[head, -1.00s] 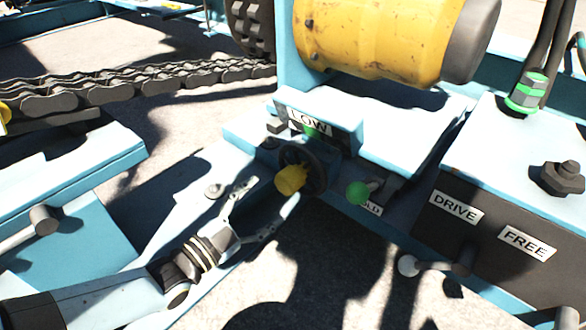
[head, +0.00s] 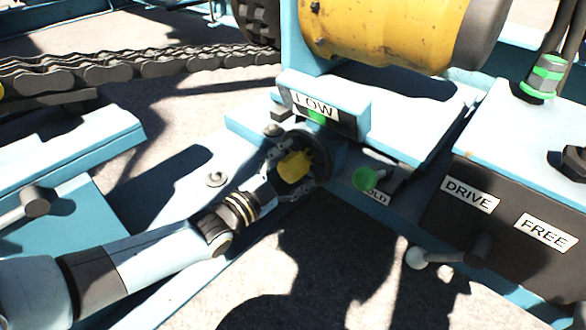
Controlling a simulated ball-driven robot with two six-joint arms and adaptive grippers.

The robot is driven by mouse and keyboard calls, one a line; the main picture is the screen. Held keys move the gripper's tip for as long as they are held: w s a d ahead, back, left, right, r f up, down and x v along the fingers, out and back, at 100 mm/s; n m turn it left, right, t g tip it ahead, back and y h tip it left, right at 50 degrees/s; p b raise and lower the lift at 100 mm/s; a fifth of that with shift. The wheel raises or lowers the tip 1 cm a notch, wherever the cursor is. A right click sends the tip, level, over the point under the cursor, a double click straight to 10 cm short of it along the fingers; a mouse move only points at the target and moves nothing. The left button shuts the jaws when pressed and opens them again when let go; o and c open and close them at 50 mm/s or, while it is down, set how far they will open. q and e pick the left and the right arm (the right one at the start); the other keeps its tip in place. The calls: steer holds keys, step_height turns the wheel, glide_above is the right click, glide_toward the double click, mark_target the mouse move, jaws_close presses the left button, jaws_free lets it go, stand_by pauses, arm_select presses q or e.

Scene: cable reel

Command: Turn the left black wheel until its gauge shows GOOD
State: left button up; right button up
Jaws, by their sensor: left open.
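The black wheel (head: 326,158) with a yellow centre knob (head: 293,166) sits low on the blue frame, just below a gauge (head: 314,106) that reads LOW with a small green mark under the word. My left gripper (head: 291,168) reaches in from the lower left. Its open fingers spread on either side of the yellow knob, close to the wheel's rim. I cannot tell whether they touch the wheel. My right gripper is out of view.
A lever with a green knob (head: 366,178) stands right of the wheel, with a partly hidden label beside it. A black box with DRIVE (head: 470,195) and FREE (head: 543,231) labels is at right. A yellow motor-like cylinder (head: 400,30) lies above, a chain (head: 130,68) at left.

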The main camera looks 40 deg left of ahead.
arm_select(q)
jaws_close()
stand_by(0.6)
